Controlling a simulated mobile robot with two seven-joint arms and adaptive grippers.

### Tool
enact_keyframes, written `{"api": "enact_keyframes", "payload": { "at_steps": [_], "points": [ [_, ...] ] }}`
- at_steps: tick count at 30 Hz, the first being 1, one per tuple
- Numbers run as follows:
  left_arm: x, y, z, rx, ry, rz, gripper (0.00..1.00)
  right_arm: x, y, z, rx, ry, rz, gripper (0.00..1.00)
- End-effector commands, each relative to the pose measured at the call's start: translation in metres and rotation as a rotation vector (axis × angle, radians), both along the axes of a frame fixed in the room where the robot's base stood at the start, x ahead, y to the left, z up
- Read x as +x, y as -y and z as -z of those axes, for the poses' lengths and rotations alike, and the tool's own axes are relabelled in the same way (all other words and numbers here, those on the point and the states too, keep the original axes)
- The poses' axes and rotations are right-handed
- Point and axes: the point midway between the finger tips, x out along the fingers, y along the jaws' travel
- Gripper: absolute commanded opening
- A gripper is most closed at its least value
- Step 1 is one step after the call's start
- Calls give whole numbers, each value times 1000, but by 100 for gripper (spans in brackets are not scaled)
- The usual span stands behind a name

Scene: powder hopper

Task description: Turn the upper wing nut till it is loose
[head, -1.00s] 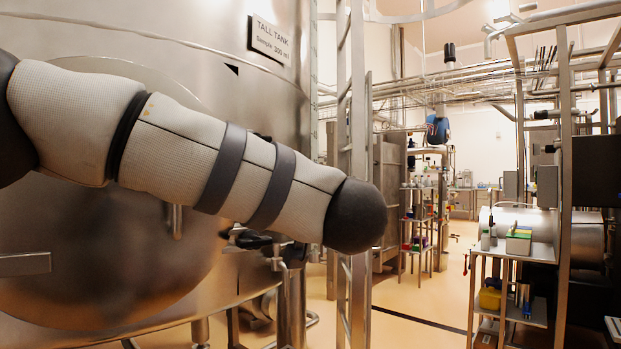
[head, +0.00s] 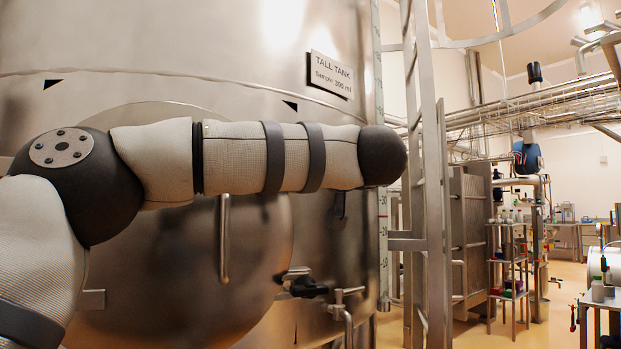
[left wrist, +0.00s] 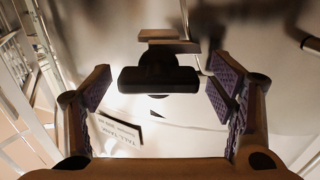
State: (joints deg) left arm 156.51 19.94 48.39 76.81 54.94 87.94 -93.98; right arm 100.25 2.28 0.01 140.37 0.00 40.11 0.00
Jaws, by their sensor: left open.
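In the left wrist view a black wing nut (left wrist: 158,80) shows as a wide dark bar with a rounded hub behind it, in front of the steel tank wall. I take it for the upper one. My left gripper (left wrist: 160,68) is open, one purple-padded finger on each side of the nut, with a gap to both. I cannot tell how far the nut lies beyond the fingertips. In the head view my left arm crosses in front of the tank (head: 190,95) and hides the nut and most or all of the gripper. My right gripper is not in view.
A black-handled fitting (head: 308,287) and a hanging steel handle (head: 224,240) are on the tank below my arm. A steel ladder (head: 428,190) stands close to the right of my arm. The tank's label (head: 329,75) is above it. Shelves (head: 508,265) stand farther back.

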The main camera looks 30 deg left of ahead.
Motion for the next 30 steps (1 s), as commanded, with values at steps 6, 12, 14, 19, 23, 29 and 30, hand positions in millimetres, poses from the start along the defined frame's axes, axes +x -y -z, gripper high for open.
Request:
{"api": "enact_keyframes", "payload": {
  "at_steps": [6,12,14,19,23,29,30],
  "points": [
    [1,-1,0,1,1,0,77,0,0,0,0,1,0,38],
    [0,0,0,1,1,0,34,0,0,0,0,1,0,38],
    [0,0,0,1,1,0,28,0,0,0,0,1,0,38],
    [0,0,0,-2,4,-1,28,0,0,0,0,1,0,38],
    [0,-1,0,-20,25,-1,28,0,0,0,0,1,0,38],
    [0,0,0,-87,109,-2,28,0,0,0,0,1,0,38],
    [0,0,0,-107,132,-2,28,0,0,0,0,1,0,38]
  ]
}}
